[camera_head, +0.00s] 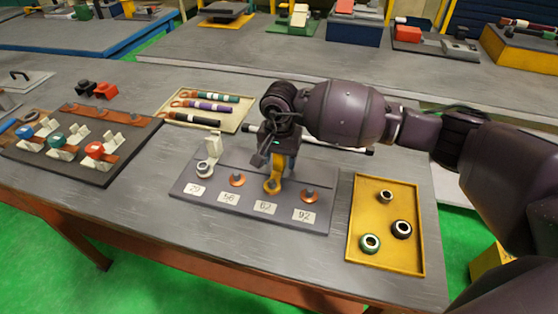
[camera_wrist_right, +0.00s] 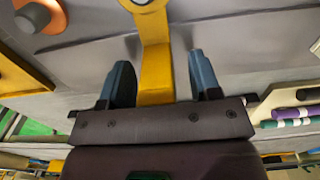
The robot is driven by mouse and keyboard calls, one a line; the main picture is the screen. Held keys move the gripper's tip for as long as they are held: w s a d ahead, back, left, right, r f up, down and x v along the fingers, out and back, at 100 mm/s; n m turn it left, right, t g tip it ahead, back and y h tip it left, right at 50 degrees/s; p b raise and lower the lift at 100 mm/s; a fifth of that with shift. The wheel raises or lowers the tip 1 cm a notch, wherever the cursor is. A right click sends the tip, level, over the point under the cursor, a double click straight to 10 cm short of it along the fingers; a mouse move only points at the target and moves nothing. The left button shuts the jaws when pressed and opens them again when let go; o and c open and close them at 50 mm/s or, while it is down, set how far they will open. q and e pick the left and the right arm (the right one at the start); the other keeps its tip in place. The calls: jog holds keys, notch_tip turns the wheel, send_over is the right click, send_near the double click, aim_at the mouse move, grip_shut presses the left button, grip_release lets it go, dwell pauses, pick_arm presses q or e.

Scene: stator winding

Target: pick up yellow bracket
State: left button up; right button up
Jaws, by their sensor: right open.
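The yellow bracket (camera_head: 272,184) stands on the grey numbered board (camera_head: 240,207) behind the label 62, with its ring at the bottom. My right gripper (camera_head: 278,155) is right above it, pointing down. In the right wrist view the yellow bracket (camera_wrist_right: 155,52) runs between the two blue-grey fingers of my right gripper (camera_wrist_right: 162,75). The fingers are open, with a gap on both sides of the bracket. In the head view the gripper hides the bracket's upper end. My left gripper is not in view.
A white bracket (camera_head: 213,150) stands on the board behind label 79. Orange pegs show behind labels 56 (camera_head: 237,180) and 92 (camera_head: 309,195). A yellow tray (camera_head: 384,260) with three rings lies to the right. A tray of coloured rods (camera_head: 232,123) lies behind the board.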

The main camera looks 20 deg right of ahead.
jog(key=c, duration=1)
notch_tip(320, 180, up, 20)
jog(key=shift+r, duration=0.1)
